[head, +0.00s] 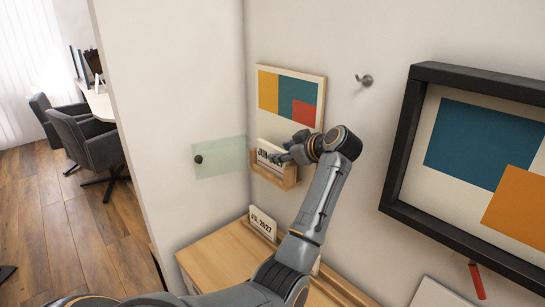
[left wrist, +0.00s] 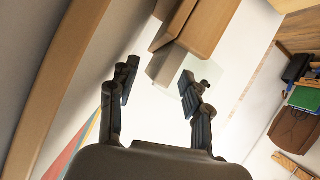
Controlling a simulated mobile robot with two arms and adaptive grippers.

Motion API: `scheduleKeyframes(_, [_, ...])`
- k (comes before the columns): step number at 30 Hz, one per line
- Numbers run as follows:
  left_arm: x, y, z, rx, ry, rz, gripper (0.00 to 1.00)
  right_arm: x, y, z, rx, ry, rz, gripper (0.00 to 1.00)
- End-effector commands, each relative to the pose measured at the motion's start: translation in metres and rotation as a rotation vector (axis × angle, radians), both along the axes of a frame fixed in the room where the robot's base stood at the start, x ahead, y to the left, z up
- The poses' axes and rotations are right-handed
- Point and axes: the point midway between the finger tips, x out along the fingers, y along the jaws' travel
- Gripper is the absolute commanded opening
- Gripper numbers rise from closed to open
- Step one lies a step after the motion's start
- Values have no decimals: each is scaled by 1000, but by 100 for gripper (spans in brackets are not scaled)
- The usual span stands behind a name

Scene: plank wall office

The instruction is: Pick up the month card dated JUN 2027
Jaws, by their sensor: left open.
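A white month card (head: 267,147) stands in a small wooden wall holder (head: 288,182). Its print seems to begin with JUN; the rest is partly covered by my gripper. My left gripper (head: 281,157) is at the card's right side, just above the holder's front. In the left wrist view its two fingers (left wrist: 158,74) are spread apart, and the wooden holder (left wrist: 207,28) lies beyond them. I cannot tell there whether the card is between the fingers. Another card reading JUL 2027 (head: 262,221) leans on the wooden surface below. My right gripper is not in view.
A translucent panel (head: 218,158) with a dark knob juts out left of the holder. A colour-block picture (head: 291,95) hangs just behind it. A wall hook (head: 364,80) and a black-framed picture (head: 400,150) are to the right. A wooden top (head: 218,258) lies below.

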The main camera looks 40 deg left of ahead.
Motion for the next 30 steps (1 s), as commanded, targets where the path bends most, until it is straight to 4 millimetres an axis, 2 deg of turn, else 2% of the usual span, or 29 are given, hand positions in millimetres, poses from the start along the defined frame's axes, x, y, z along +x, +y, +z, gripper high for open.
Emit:
scheduleKeyframes(1, [-1, 9, 1, 3, 4, 2, 49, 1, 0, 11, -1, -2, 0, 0])
scheduleKeyframes(6, [3, 25, -10, 2, 1, 1, 49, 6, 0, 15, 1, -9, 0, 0])
scheduleKeyframes(14, [3, 27, -14, 1, 0, 0, 49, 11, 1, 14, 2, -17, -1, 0])
scheduleKeyframes(21, [3, 27, -13, 1, -1, -1, 2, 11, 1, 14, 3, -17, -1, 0])
scheduleKeyframes(30, [4, 26, -12, 2, -5, -4, 0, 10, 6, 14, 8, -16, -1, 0])
